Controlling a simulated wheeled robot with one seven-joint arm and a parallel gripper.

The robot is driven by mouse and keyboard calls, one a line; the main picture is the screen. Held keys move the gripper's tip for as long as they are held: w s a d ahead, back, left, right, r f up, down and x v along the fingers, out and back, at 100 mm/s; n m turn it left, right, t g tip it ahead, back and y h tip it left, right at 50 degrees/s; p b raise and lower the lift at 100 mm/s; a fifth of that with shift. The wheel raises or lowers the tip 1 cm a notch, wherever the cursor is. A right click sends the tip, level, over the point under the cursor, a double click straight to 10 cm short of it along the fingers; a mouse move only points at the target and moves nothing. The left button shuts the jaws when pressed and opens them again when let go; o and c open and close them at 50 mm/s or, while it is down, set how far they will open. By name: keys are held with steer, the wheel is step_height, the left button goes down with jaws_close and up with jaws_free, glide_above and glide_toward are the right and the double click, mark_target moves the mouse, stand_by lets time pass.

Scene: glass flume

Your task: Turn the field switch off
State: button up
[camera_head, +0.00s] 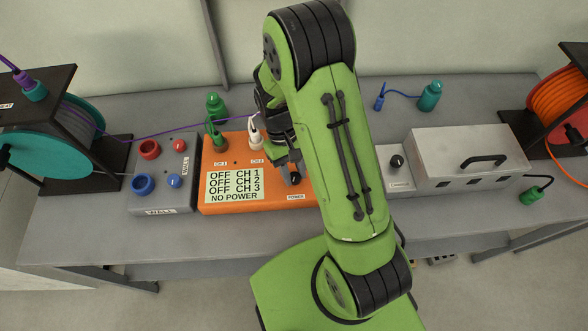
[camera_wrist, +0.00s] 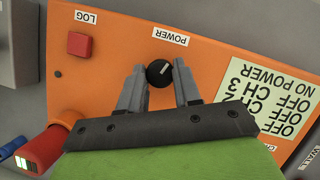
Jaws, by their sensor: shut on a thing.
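No label that I can read says "field". The orange box (camera_head: 208,200) stands mid-table, and its display (camera_head: 234,186) reads OFF for CH 1, CH 2 and CH 3, then NO POWER. My gripper (camera_wrist: 159,76) is shut on the black round knob (camera_wrist: 159,72) beside the POWER label (camera_wrist: 171,36). The knob's white pointer line shows between the fingertips. In the head view my arm hides much of the box's right side.
A red LOG button (camera_wrist: 79,45) is near the knob. Plugs (camera_head: 255,138) with cables rise from the orange box's back. A grey WALL box (camera_head: 165,195) is at left, beside a teal cable reel (camera_head: 45,140). A handled metal case (camera_head: 470,155) and orange reel (camera_head: 560,105) are at right.

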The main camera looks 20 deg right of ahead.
steer(key=shift+a+n+t+h, duration=0.1)
steer(key=shift+n+t+h, duration=0.4)
steer(key=shift+n, duration=1.4)
steer(key=o, duration=1.1)
steer(key=shift+c, duration=0.2)
steer(key=shift+h, duration=0.3)
steer(key=p+v, duration=0.3)
steer(key=v, duration=1.2)
steer(key=shift+w+r, duration=0.3)
steer(key=shift+w, duration=0.05)
